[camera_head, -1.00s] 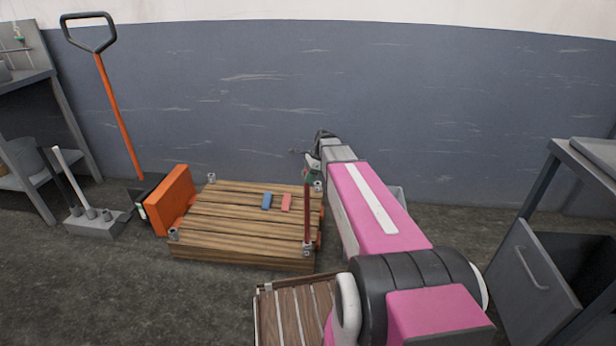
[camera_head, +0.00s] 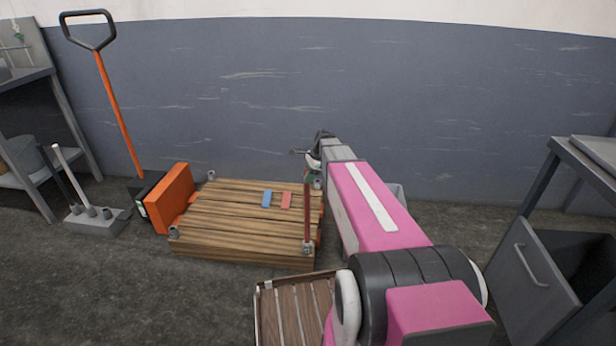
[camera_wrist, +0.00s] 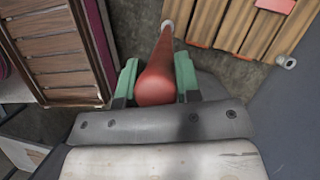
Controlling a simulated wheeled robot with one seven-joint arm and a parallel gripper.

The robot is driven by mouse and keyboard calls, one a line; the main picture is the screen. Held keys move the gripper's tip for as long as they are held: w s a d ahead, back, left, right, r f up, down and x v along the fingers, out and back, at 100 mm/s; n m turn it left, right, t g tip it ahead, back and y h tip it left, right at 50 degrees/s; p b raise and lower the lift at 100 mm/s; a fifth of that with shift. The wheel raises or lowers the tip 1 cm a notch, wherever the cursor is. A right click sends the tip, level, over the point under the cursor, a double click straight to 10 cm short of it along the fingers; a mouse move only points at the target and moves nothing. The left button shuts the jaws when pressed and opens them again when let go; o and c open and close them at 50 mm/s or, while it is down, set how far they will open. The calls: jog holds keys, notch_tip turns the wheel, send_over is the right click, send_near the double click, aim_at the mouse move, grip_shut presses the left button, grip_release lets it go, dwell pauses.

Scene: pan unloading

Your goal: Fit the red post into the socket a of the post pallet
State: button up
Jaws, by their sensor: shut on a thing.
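The red post (camera_head: 307,212) stands close to upright at the near right corner of the wooden post pallet (camera_head: 235,225). My gripper (camera_wrist: 158,80) is shut on the post, with its green fingers on either side. In the wrist view the red post (camera_wrist: 160,68) runs away from the fingers to a light grey socket ring (camera_wrist: 167,24). In the head view its lower end meets the near right socket (camera_head: 308,248); whether it is inside, and how deep, I cannot tell. Grey sockets also show at the other corners (camera_head: 173,233). No socket letter is readable.
A slatted wooden crate (camera_head: 290,300) is in front, near my arm. A grey cabinet (camera_head: 535,275) is at the right.

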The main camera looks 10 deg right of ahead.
jog(key=shift+f, duration=0.25)
jog(key=o, duration=1)
jog(key=shift+r, duration=0.15)
jog(key=v, duration=1)
jog(key=shift+r, duration=0.25)
jog(key=shift+d, duration=0.1)
